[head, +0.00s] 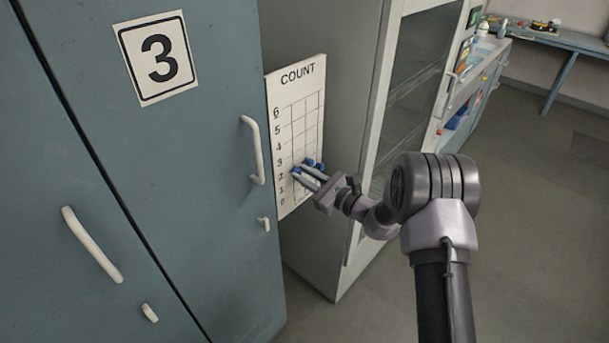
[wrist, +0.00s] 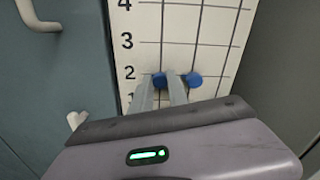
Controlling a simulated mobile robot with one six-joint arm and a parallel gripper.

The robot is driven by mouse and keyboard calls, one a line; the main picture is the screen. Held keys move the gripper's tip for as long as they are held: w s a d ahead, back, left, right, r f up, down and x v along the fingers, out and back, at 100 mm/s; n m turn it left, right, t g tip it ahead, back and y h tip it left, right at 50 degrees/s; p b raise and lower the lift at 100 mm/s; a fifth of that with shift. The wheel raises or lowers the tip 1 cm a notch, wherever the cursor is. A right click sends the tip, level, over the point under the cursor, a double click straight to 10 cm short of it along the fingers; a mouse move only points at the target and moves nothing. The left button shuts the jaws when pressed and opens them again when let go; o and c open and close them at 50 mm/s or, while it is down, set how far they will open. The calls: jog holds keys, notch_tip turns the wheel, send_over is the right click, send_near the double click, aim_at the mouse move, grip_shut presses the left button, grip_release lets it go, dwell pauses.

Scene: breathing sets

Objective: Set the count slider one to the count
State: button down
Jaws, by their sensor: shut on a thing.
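The white COUNT board (head: 297,72) hangs on the side of a grey cabinet, with a grid and numbers from 0 up to 6. In the wrist view, two blue slider knobs show on it. The left knob (wrist: 159,80) sits between my fingertips, about level with the 2 mark. The right knob (wrist: 194,80) is just outside my right finger, at about the same height. My gripper (wrist: 159,92) is shut on the left knob, and its fingers hide part of the board below. In the head view, my gripper (head: 304,174) reaches the board from the right, among small blue parts.
A blue-grey cabinet door with a 3 sign (head: 158,58) and a pale handle (head: 252,150) stands left of the board. A glass-fronted cabinet (head: 416,65) stands to the right. Open floor (head: 535,200) lies at the right, with a bench (head: 560,40) behind.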

aim_at(293, 180)
notch_tip(293, 180, down, 5)
jog(key=b, duration=0.3)
jog(key=shift+f, duration=0.1)
jog(key=c, duration=1.3)
grip_release()
jog(key=shift+r, duration=0.2)
jog(key=shift+o, duration=0.2)
jog(key=shift+d, duration=0.1)
jog(key=p+v, duration=0.2)
jog(key=v, duration=1.5)
jog(key=shift+s+p, duration=0.2)
jog(key=shift+p, duration=0.2)
jog(key=shift+d, duration=0.1)
